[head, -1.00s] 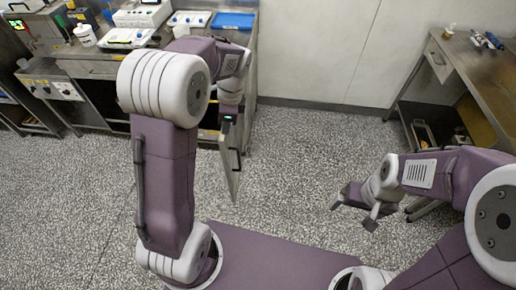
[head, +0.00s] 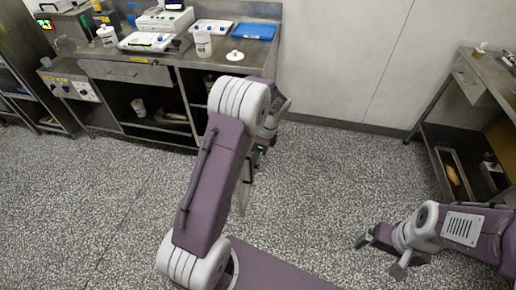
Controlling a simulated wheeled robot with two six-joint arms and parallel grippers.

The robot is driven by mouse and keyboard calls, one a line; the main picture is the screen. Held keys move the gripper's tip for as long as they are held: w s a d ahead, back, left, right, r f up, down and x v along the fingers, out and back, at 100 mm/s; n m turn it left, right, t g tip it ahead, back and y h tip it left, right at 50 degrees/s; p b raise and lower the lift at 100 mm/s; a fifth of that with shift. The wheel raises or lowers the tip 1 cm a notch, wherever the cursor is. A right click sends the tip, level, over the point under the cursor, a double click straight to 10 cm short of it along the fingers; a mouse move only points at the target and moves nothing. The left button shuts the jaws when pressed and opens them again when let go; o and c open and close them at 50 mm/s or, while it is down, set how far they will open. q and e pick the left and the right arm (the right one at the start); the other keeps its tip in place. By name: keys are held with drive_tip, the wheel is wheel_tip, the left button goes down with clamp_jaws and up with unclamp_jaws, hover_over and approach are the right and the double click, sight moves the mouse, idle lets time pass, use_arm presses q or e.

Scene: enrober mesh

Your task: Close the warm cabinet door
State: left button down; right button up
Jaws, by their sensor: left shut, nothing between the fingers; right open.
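The cabinet door, a thin pale panel (head: 243,190), stands out into the room, seen nearly edge-on. Most of it is hidden behind my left arm. The steel bench (head: 125,72) at the back has an open lower compartment; my arm hides its right end, so I cannot see where the door joins it. My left gripper (head: 258,158) is shut and empty, low beside the upper part of the door, partly hidden by the arm; I cannot tell whether it touches the panel. My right gripper (head: 378,256) is open and empty above the floor at the lower right.
A white tub (head: 203,42), a white lid (head: 235,56), a blue tray (head: 254,31) and scales are on the bench top. A second steel table (head: 490,68) with a lower shelf stands at the right. The speckled floor (head: 330,175) between is clear.

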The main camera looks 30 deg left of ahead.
use_arm(q)
drive_tip(key=a, duration=0.1)
drive_tip(key=a+f, duration=0.1)
drive_tip(key=a, duration=0.1)
drive_tip(key=s+a+f, duration=0.1)
drive_tip(key=shift+a, duration=0.15)
drive_tip(key=shift+s+a, duration=0.1)
